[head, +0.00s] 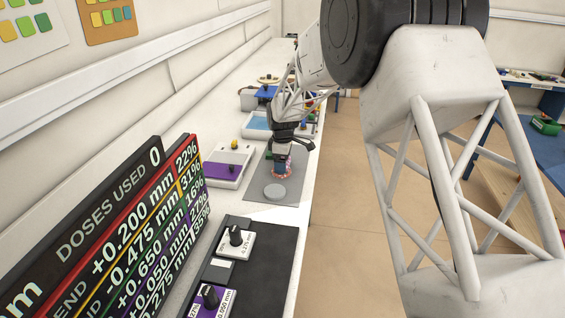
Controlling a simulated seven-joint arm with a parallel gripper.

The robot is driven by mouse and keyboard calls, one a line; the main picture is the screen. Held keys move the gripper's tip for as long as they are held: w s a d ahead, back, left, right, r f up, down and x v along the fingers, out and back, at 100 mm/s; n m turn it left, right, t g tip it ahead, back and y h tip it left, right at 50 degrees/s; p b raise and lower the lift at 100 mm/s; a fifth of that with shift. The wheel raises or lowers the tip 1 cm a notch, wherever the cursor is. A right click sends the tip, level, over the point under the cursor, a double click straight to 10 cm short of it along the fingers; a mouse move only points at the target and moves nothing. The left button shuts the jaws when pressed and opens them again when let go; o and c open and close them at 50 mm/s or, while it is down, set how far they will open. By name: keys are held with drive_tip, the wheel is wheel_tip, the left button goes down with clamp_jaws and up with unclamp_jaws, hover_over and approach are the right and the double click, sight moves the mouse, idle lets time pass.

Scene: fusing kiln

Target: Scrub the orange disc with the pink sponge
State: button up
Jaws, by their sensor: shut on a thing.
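My gripper (283,152) points down over the grey mat (291,190) on the bench. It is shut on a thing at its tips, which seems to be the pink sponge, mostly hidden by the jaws. A small reddish-orange round shape (283,175), likely the orange disc, shows on the mat right under the gripper. The view is too small to tell whether the sponge touches it. A plain grey disc (275,191) lies on the mat just in front of it.
A white tray with a purple inset (222,169) and yellow knob stands left of the mat. A tray with a light-blue inset (258,121) is behind. A dark panel with knobs (245,265) and a large readout board (120,235) are nearer. Bench's right edge is close to the mat.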

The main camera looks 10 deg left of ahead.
drive_tip(key=shift+r, duration=0.15)
drive_tip(key=shift+r, duration=3.35)
